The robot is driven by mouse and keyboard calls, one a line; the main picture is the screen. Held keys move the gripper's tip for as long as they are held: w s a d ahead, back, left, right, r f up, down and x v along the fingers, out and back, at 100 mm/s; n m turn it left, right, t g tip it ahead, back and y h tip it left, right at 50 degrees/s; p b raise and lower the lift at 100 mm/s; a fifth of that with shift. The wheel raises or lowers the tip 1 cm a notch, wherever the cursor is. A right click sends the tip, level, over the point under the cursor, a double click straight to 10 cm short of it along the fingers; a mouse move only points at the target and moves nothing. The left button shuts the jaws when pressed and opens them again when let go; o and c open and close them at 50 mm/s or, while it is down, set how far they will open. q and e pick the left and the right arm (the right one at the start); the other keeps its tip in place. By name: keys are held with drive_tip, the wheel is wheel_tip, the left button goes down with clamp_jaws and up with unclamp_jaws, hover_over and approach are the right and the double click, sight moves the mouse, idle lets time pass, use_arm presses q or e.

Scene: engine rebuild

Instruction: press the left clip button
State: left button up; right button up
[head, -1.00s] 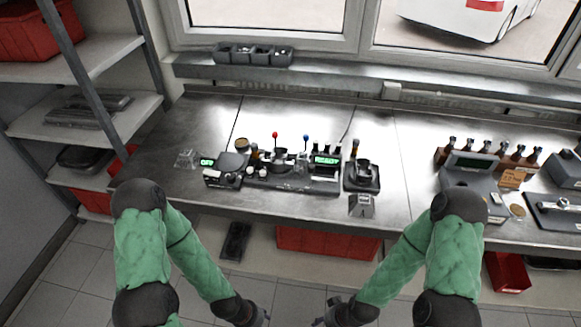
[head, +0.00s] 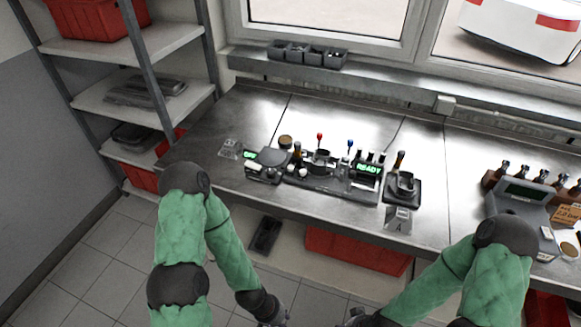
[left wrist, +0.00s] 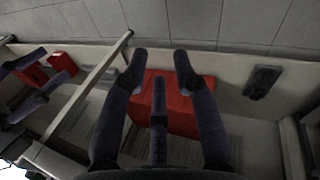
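A dark device (head: 325,185) stands on the metal bench, with a red-topped stick (head: 319,137), a blue-topped stick (head: 350,145) and a green READY display (head: 369,169). A unit with a green OFF display (head: 250,155) stands at its left end. Small buttons are too fine to make out, so I cannot tell which is the left clip button. My left gripper (head: 274,314) hangs below the bench front, well away from the device; in the left wrist view (left wrist: 160,62) its fingers are spread and empty. My right gripper (head: 352,318) is low too; its fingers look apart in the left wrist view.
A block marked A (head: 398,219) and a dark holder (head: 403,188) stand right of the device. A scale-like unit (head: 522,205) is farther right. A red bin (head: 355,247) sits under the bench. Shelving (head: 140,95) stands at left. Bare bench lies behind the device.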

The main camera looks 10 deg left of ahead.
use_arm(q)
clamp_jaws()
idle(1.1)
